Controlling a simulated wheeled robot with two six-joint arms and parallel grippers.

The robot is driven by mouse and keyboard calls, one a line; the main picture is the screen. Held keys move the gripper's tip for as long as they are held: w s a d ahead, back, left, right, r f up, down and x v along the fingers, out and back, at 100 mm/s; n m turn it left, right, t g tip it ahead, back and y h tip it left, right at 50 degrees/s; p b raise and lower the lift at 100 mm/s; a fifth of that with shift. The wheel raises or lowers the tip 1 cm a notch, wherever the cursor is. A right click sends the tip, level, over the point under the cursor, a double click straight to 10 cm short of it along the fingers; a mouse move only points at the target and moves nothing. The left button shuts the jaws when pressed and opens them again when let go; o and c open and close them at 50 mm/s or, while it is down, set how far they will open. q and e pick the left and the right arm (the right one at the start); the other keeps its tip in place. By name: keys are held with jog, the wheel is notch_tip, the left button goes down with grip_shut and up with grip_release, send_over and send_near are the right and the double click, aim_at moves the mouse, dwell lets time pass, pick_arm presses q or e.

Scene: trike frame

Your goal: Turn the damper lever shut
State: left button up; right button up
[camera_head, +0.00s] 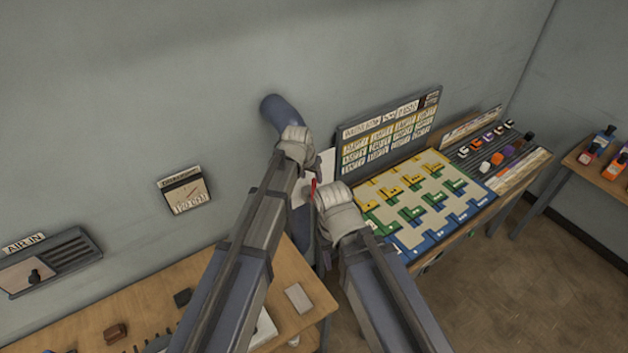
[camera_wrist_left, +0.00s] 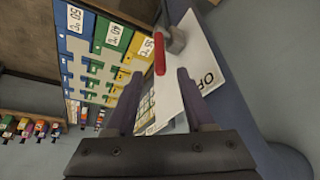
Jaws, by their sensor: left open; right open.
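The damper lever has a red handle (camera_wrist_left: 160,56) on a grey pivot (camera_wrist_left: 175,40), in front of a white plate (camera_wrist_left: 203,65) with partly visible lettering starting "OP". The plate is on a blue duct (camera_wrist_left: 240,105). In the head view, the red handle (camera_head: 313,188) shows as a small strip between my two grippers. My left gripper (camera_wrist_left: 159,76) is open, with the handle's near end in line between its fingertips; I see no contact. In the head view, my left gripper (camera_head: 298,148) hides part of the duct (camera_head: 283,112). My right gripper (camera_head: 338,205) is open, lower right of the handle.
A board with yellow, green and blue pieces (camera_head: 415,200) stands close right of my right gripper, with a label panel (camera_head: 385,130) behind it. A wooden table (camera_head: 150,295) lies at lower left.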

aim_at(313, 183)
pick_arm(q)
jog(key=shift+f, duration=0.2)
jog(key=b+x, duration=0.7)
jog(key=shift+w+f, duration=0.1)
jog(key=shift+f, duration=0.25)
jog(key=shift+r, duration=0.1)
jog(key=shift+c, duration=0.2)
grip_shut()
dwell(0.9)
